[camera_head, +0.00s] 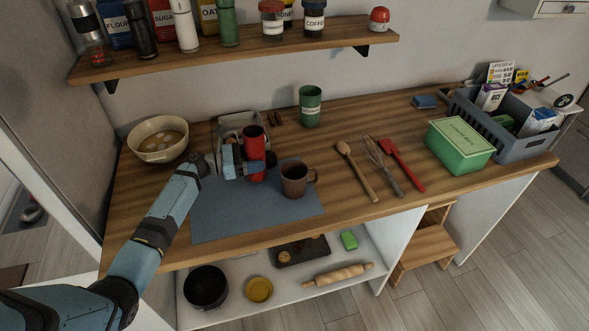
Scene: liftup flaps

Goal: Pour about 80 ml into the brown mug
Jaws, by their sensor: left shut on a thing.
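The brown mug (295,180) stands upright on the blue-grey mat (225,215), with its handle to the right. My left gripper (254,167) is shut on a red bottle-like container (254,142) with a dark top. The red container is close to upright, just left of the mug and apart from it. I cannot tell whether its base touches the mat. The inside of the container is hidden, and I see no liquid stream. My right gripper is not in view.
A bowl (158,139) stands at the left and a grey tray (232,122) behind the container. A green canister (310,105) stands at the back. A spoon (357,172), whisk (383,166) and red spatula (403,165) lie right of the mug. A shelf (240,50) hangs above.

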